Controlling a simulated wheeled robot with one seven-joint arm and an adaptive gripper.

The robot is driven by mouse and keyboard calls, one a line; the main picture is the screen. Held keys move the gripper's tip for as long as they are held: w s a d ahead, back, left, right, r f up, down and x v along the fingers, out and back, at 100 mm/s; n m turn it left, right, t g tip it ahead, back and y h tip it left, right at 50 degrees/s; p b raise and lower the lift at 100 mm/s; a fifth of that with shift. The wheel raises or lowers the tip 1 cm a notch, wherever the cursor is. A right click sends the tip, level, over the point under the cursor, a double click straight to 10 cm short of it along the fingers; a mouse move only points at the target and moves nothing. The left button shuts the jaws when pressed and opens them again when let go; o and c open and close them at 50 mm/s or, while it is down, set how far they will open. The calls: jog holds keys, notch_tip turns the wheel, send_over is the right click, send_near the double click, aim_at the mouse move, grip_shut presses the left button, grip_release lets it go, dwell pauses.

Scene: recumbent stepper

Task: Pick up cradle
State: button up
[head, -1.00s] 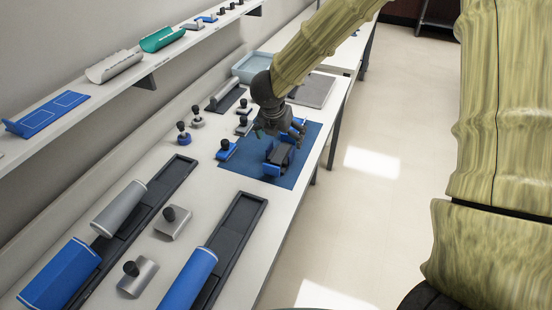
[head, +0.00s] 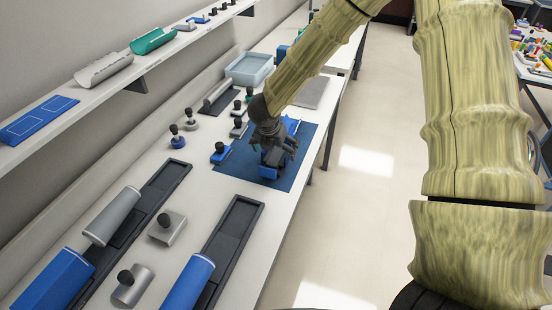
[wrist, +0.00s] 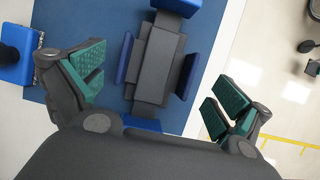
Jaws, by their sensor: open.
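The cradle, a dark grey block with blue end and side plates, lies on the blue mat; it shows in the head view (head: 272,160) and the wrist view (wrist: 158,65). The mat (head: 240,166) is on the white table. My gripper (head: 277,150) is over the cradle, partly hiding it in the head view. In the wrist view my gripper (wrist: 158,88) is open, with one green-padded finger to each side of the cradle and a gap on both sides. Nothing is held.
A blue block with a black knob (head: 221,153) stands at the mat's left edge. Several other knobbed pieces, dark rails (head: 232,232) and a light blue bin (head: 249,68) share the table. A wall shelf (head: 110,82) runs along the left. Open floor lies right.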

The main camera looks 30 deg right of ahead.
aim_at(276, 155)
jog(key=x, duration=0.1)
jog(key=p+x, duration=0.1)
jog(key=x, duration=0.1)
jog(key=shift+a+f, duration=0.2)
jog(key=shift+a, duration=0.05)
jog(key=shift+p+x, duration=0.35)
jog(key=shift+x, duration=0.45)
jog(key=shift+c, duration=0.2)
jog(key=c, duration=1.3)
jog(key=shift+o, duration=0.2)
jog(key=shift+r, duration=0.15)
